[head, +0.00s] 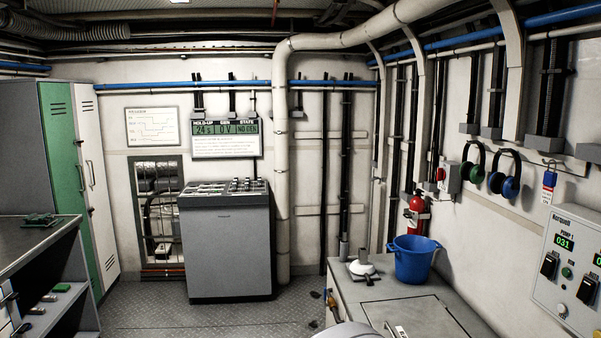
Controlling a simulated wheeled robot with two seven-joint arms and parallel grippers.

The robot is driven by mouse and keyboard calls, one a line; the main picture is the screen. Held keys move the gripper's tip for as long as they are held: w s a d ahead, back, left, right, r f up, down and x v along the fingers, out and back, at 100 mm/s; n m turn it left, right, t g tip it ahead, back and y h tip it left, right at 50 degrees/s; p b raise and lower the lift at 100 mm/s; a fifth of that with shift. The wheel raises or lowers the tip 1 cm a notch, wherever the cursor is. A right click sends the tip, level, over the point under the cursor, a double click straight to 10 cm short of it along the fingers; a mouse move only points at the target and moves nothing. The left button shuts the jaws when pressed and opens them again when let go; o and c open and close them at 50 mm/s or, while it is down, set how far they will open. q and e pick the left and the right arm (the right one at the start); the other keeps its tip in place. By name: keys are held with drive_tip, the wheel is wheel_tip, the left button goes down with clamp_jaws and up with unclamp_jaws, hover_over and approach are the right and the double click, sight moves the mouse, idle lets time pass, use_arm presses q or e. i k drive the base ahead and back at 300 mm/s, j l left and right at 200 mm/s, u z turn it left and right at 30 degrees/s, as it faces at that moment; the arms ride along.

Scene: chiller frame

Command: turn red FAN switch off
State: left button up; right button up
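A small grey box with a red knob or switch (440,174) is fixed to the right wall, above and to the right of the red fire extinguisher. No FAN label can be read on it, and its on or off position cannot be told at this size. A grey console (226,240) stands against the back wall with several small controls on its sloped top, too small to identify. A control panel (577,262) on the right wall has a green display reading 031, black switches and round buttons. Neither of my grippers is in view.
A blue bucket (413,262) and a white funnel-like item (362,264) stand on a low grey bench (345,290) at right. A red extinguisher (416,212) hangs behind. A grey workbench (30,240) stands at left. The metal floor (150,310) between is mostly clear.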

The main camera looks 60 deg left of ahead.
sight(441, 175)
drive_tip(key=u, duration=1.25)
drive_tip(key=j+u, duration=0.15)
drive_tip(key=u, duration=0.5)
drive_tip(key=i+j, duration=1.35)
drive_tip(key=i, duration=0.8)
drive_tip(key=i+j+u, duration=0.1)
drive_tip(key=i, duration=0.85)
